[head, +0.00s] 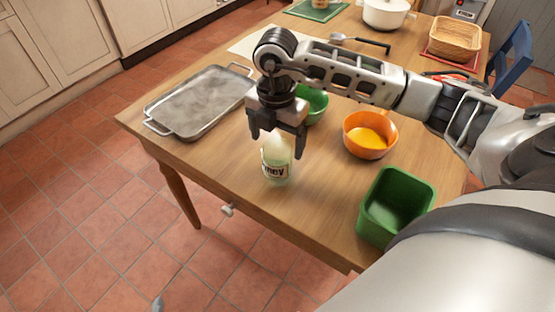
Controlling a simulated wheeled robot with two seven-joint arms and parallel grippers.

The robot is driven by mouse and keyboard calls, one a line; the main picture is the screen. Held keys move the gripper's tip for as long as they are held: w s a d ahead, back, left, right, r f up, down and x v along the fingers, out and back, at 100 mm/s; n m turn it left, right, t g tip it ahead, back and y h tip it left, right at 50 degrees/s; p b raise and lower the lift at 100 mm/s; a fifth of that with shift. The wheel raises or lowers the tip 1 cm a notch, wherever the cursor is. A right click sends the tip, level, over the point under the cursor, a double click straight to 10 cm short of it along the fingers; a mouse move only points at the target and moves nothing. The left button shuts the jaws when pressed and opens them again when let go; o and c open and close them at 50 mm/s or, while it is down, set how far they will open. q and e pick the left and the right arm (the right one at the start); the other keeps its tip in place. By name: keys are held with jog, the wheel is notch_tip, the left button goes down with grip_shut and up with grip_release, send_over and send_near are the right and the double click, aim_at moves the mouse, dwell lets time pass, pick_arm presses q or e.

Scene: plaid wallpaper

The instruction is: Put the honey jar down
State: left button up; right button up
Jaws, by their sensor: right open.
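The honey jar (276,167) is a pale, see-through jar with a dark-lettered label. It stands upright at the front edge of the wooden table (215,155). My right gripper (277,148) points down over the jar with its fingers apart. The fingertips are around or just above the jar's top; I cannot tell whether they touch it. My left gripper does not show.
A metal tray (200,101) lies left of the jar. A green bowl (314,106) is partly hidden behind my gripper. An orange bowl (369,137) and a green square container (394,205) stand to the right. A wicker basket (455,38) and white pot (386,14) are farther back.

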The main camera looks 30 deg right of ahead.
aim_at(277, 154)
notch_tip(277, 154, down, 5)
jog(key=shift+s+f, duration=0.1)
jog(key=shift+s, duration=0.05)
jog(key=c, duration=1.2)
jog(key=shift+c, duration=0.2)
jog(key=shift+r, duration=0.25)
